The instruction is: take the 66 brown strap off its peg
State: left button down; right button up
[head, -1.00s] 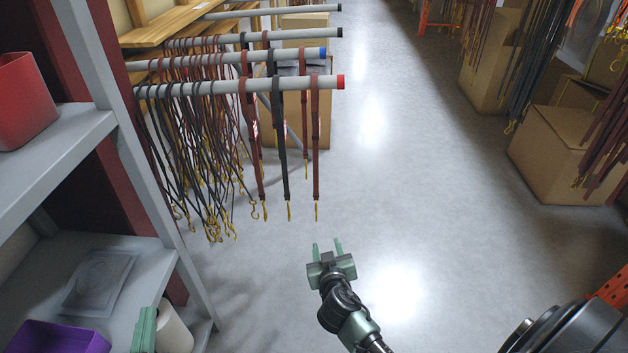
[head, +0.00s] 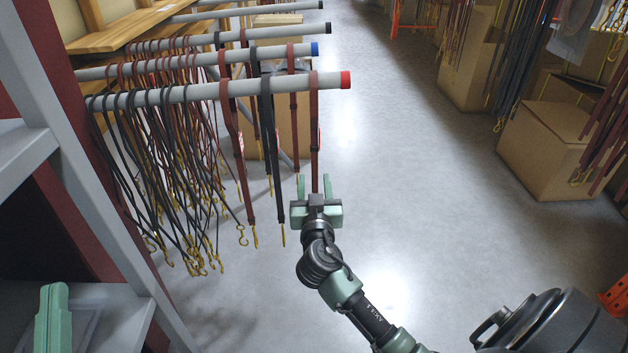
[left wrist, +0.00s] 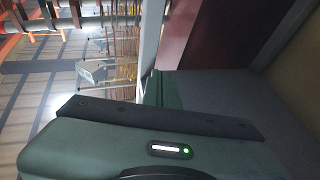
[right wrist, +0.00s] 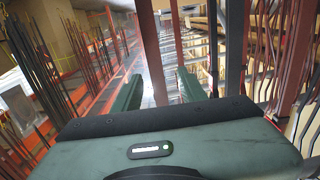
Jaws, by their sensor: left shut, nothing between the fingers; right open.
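The brown straps hang by loops from grey pegs. The outermost brown strap (head: 314,125) hangs alone near the red end cap of the nearest peg (head: 200,92). No number 66 is readable. My right gripper (head: 314,184) is open at this strap's lower part, which appears to lie between its fingers; its hook end is hidden. In the right wrist view a brown strap (right wrist: 154,50) runs between the two open fingers (right wrist: 160,92); contact cannot be told. My left gripper (head: 50,310) is shut and empty at the lower left, by the shelf, away from the straps.
A black strap (head: 267,130) and another brown strap (head: 233,130) hang just left on the same peg. Further pegs with straps and a cardboard box stand behind. A grey shelf (head: 100,300) is at left. The floor (head: 400,190) right of the pegs is clear.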

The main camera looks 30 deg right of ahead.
aim_at(315, 179)
jog(key=x, duration=0.3)
jog(key=shift+w+d, duration=0.2)
jog(key=shift+w, duration=0.05)
pick_arm(q)
jog(key=shift+s+r+t, duration=0.3)
jog(key=shift+r+t, duration=0.2)
jog(key=shift+r, duration=0.3)
pick_arm(e)
grip_shut()
jog(key=shift+r, duration=0.1)
